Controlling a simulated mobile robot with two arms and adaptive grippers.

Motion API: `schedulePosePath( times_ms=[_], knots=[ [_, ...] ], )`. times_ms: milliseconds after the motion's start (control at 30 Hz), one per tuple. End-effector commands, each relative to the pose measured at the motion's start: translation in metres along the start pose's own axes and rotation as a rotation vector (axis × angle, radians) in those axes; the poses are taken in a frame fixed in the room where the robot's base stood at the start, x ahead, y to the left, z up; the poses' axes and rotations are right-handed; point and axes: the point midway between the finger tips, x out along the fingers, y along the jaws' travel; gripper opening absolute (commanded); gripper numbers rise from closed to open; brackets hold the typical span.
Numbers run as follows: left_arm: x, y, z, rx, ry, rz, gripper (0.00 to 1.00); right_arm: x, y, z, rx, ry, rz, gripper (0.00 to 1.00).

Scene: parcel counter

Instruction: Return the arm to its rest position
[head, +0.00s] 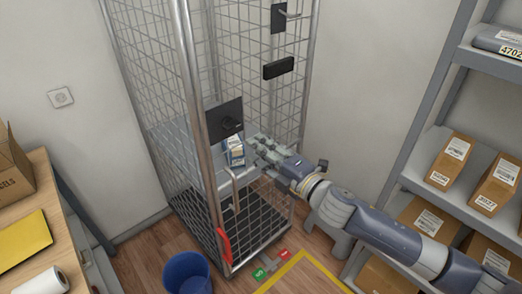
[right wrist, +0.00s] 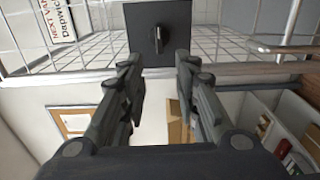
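My right arm reaches in from the right of the head view. Its gripper (head: 257,147) is at the open side of the wire roll cage (head: 181,85). In the right wrist view the two fingers of this gripper (right wrist: 158,72) are spread apart with nothing between them. A dark plate with a knob (right wrist: 158,18) shows beyond the fingertips; in the head view a dark plate (head: 225,113) hangs at the cage front. A small white, blue and orange box (head: 236,153) is in the cage, just left of the fingertips. My left gripper is not in view.
A shelf rack (head: 437,101) with brown parcels (head: 451,160) stands at the right, close to my right arm. A table (head: 62,240) with a yellow envelope (head: 22,240) is at the left. A blue bin (head: 186,273) stands on the floor before the cage.

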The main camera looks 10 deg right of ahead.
Motion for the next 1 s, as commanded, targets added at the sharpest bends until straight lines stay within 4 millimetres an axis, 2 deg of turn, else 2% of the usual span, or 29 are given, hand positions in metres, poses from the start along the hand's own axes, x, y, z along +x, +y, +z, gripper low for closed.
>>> schedulePosePath(
  times_ms=[433, 467, 567, 667, 767, 900, 1000],
  knots=[
    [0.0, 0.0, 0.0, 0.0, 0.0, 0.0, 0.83, 0.0, -0.003, 0.001, 0.005, -0.004, -0.003, 0.29],
    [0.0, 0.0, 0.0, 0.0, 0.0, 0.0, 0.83, 0.0, -0.006, 0.003, 0.014, -0.009, -0.008, 0.29],
    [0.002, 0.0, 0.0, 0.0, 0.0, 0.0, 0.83, 0.002, -0.034, 0.018, 0.078, -0.052, -0.043, 0.29],
    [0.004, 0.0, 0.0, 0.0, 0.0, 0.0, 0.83, -0.001, -0.089, 0.043, 0.203, -0.135, -0.108, 0.29],
    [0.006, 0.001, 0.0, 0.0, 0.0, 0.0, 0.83, -0.015, -0.16, 0.068, 0.359, -0.241, -0.188, 0.29],
    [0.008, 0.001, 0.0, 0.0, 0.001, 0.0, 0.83, -0.05, -0.26, 0.087, 0.564, -0.392, -0.294, 0.29],
    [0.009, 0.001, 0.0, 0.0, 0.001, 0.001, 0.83, -0.085, -0.329, 0.09, 0.7, -0.499, -0.366, 0.29]
  ],
)
